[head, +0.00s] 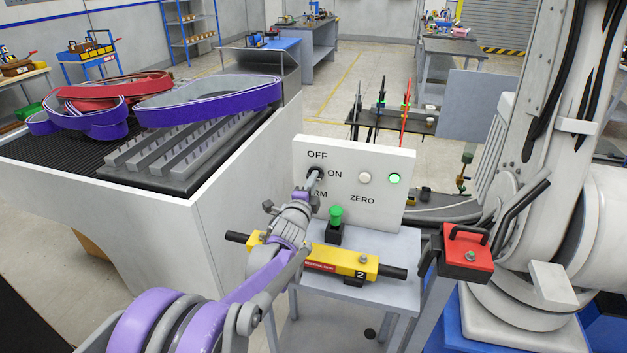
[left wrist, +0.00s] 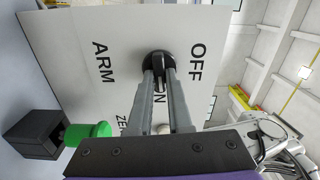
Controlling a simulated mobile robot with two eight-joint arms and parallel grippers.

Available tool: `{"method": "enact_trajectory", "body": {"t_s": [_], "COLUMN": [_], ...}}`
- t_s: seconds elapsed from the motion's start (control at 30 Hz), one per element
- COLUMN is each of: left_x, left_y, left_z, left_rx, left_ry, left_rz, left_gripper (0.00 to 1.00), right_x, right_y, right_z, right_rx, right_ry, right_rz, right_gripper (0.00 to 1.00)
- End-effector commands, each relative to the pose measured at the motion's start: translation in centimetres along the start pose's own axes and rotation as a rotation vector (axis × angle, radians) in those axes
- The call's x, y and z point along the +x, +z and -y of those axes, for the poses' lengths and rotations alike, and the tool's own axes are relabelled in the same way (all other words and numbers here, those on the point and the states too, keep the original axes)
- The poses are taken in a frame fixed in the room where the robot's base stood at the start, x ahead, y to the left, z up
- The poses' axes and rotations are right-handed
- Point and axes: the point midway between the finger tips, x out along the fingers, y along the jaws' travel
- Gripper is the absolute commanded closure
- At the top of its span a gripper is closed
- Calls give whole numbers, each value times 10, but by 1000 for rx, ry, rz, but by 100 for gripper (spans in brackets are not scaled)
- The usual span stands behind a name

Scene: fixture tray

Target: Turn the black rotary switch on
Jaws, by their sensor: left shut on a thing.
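The black rotary switch (head: 314,176) is on a white upright panel (head: 345,150) with the labels OFF, ON and ARM around it. In the left wrist view the switch's round black body (left wrist: 158,62) shows between the finger ends. My left gripper (head: 317,173) is at the switch, its two grey fingers (left wrist: 160,78) shut on the knob from either side. The fingers partly cover the ON label in the left wrist view and the ARM label in the head view. The pointer's exact direction cannot be told. My right gripper is not in view.
A white button (head: 365,178) and a lit green lamp (head: 395,178) are right of the switch. A white machine housing (head: 235,160) stands left; a red box (head: 468,252) is right.

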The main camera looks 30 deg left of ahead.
Motion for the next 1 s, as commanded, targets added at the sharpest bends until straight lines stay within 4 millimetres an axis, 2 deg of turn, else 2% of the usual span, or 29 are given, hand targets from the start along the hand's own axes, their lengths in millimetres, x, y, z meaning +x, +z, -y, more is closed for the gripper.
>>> {"method": "enact_trajectory", "body": {"t_s": [0.3,0.77,0.8,0.93,1.0], "left_x": [0,0,0,0,0], "left_y": [0,0,0,0,0], "left_z": [-1,-1,-1,-1,-1], "left_rx": [94,107,107,106,106], "left_ry": [1,1,1,1,1], "left_rz": [0,0,0,0,0], "left_gripper": [100,100,79,56,52], "right_x": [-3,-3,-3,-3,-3], "right_y": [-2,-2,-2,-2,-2], "right_z": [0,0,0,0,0], "right_rx": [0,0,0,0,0], "right_ry": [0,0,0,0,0], "right_rz": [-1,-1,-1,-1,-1], "right_gripper": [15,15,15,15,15]}}
